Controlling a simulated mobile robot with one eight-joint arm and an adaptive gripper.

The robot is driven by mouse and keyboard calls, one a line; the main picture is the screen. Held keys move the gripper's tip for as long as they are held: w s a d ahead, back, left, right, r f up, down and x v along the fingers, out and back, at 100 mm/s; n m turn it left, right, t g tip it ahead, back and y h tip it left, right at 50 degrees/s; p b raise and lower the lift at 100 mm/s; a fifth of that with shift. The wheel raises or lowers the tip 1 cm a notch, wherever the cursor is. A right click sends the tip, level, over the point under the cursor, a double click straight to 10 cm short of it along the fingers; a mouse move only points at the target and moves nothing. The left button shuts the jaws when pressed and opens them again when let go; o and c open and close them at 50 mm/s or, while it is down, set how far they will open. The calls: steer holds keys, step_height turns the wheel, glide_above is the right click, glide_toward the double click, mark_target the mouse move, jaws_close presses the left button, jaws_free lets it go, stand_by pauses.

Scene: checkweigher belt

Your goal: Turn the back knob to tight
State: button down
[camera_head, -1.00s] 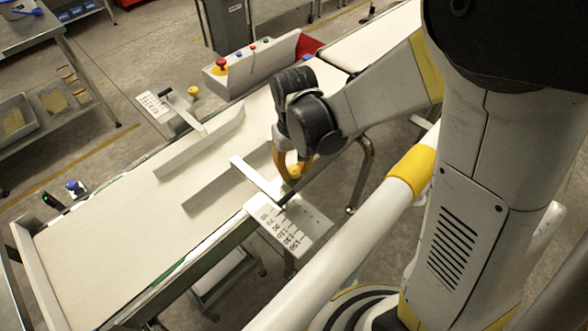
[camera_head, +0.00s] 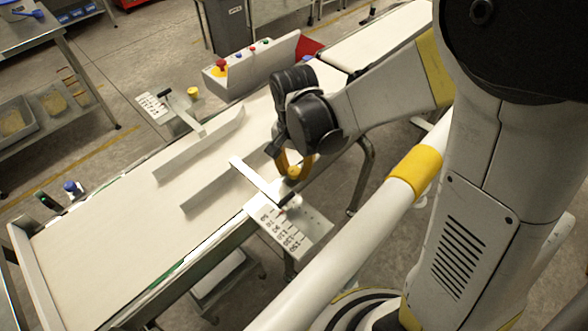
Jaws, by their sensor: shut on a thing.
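My gripper (camera_head: 293,168) points down at the near side of the belt. Its yellow fingers are shut on a small yellow knob (camera_head: 293,173) above the near scale plate (camera_head: 289,232). The fingers and dark wrist partly hide this knob. A second yellow knob (camera_head: 193,92) stands at the far side of the belt, beside the far scale plate (camera_head: 152,105), with no gripper near it. I cannot read either knob's tight or loose mark.
A near guide rail (camera_head: 222,188) and a far guide rail (camera_head: 200,146) stand on the white belt (camera_head: 110,235). A control box (camera_head: 250,66) with a red button is behind the belt. The belt's left part is clear.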

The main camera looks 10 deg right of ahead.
mark_target(294, 170)
steer(key=shift+m, duration=0.4)
steer(key=c, duration=1.1)
jaws_free()
steer(key=shift+o, duration=0.2)
steer(key=shift+r, duration=0.15)
step_height(294, 170, up, 12)
